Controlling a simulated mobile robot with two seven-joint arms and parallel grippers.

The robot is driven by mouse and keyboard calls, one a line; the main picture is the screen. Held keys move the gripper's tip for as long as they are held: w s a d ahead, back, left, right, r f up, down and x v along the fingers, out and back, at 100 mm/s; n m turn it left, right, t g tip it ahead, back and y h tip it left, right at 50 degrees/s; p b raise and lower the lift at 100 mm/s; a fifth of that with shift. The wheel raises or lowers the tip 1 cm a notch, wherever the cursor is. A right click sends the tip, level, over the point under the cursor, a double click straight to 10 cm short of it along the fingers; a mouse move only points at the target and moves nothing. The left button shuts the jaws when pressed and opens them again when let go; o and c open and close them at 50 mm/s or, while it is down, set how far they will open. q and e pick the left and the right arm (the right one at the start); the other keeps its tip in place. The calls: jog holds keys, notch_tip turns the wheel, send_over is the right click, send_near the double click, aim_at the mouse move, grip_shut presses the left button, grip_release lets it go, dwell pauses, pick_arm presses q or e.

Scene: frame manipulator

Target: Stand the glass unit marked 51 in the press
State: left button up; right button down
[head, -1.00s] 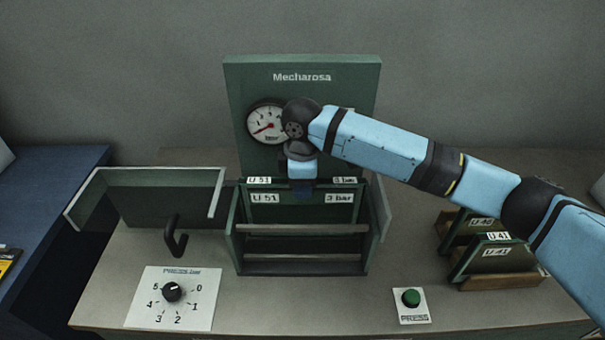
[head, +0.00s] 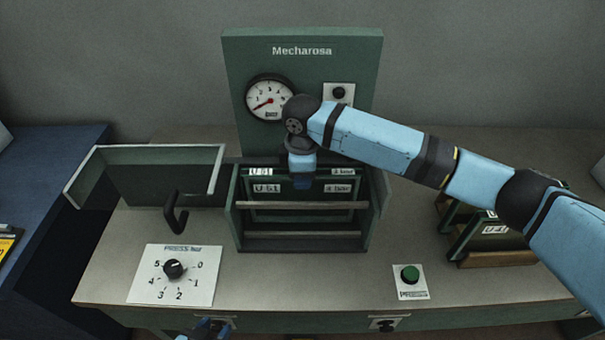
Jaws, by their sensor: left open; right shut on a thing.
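The glass unit marked U 51 (head: 300,199) is upright in the green press (head: 240,225), behind its front crossbars. It carries U 51 and bar labels, and the bars hide its lower part, so I cannot tell whether it rests on the bottom. My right gripper (head: 303,182) is shut on the unit's upper edge near its middle, with the wrist above. My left gripper (head: 208,328) only just shows at the bottom edge; it is open and apart from the press.
A hinged frame with a black handle (head: 174,220) stands open left of the press. A gauge (head: 269,98) is on the back panel. In front are a pressure dial (head: 173,269) and green button (head: 410,273). A rack (head: 495,259) with other units is at the right.

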jog(key=shift+f+p, duration=0.2)
jog(key=shift+p, duration=0.2)
dwell(0.3)
jog(key=c, duration=0.9)
grip_release()
jog(key=shift+f, duration=0.15)
